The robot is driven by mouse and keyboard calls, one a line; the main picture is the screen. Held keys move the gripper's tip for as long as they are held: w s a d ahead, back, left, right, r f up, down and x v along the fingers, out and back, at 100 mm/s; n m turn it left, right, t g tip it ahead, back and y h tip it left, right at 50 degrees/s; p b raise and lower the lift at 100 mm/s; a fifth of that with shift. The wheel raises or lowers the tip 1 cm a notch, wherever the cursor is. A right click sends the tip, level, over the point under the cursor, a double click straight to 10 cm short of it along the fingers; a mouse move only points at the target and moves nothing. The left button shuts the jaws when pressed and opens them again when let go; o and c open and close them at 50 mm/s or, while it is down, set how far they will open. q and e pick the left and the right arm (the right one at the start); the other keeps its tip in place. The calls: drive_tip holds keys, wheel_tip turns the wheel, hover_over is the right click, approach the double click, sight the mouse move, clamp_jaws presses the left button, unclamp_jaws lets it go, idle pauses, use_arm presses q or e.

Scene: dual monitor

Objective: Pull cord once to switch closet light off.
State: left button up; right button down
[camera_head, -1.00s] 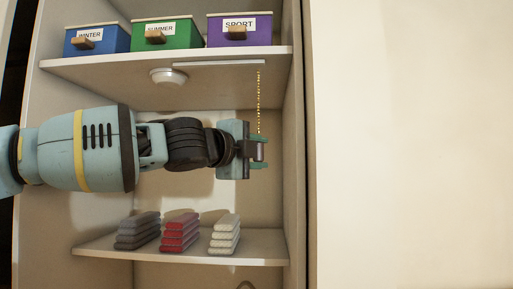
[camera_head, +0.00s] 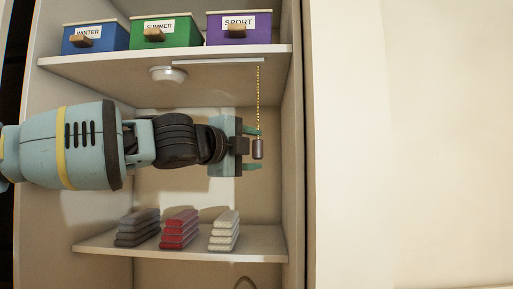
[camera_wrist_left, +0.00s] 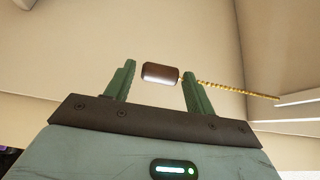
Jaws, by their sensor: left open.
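The pull cord is a gold bead chain (camera_head: 258,90) hanging from a bar under the upper closet shelf, with a dark brown cylindrical handle (camera_head: 258,149) at its end. My left gripper (camera_head: 257,150) is open, one finger above and one below the handle. In the left wrist view the handle (camera_wrist_left: 161,73) shows between the two finger tips, with a visible gap on the left finger's side; contact with the other finger is unclear. The closet light (camera_head: 167,74) is a round white fixture under the upper shelf. My right gripper is out of view.
Blue, green and purple boxes (camera_head: 239,30) stand on the upper shelf (camera_head: 170,66). Grey, red and white folded stacks (camera_head: 180,229) lie on the lower shelf (camera_head: 262,245). The closet's right side wall (camera_head: 293,150) is close to the gripper.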

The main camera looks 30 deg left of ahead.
sight(254, 148)
use_arm(q)
drive_tip(key=s, duration=0.3)
drive_tip(key=shift+s+r+p, duration=0.1)
drive_tip(key=shift+r+p, duration=0.05)
drive_tip(key=shift+p, duration=0.25)
drive_tip(key=s+p, duration=0.1)
drive_tip(key=s, duration=0.1)
drive_tip(key=shift+s+a, duration=0.1)
drive_tip(key=shift+s, duration=0.3)
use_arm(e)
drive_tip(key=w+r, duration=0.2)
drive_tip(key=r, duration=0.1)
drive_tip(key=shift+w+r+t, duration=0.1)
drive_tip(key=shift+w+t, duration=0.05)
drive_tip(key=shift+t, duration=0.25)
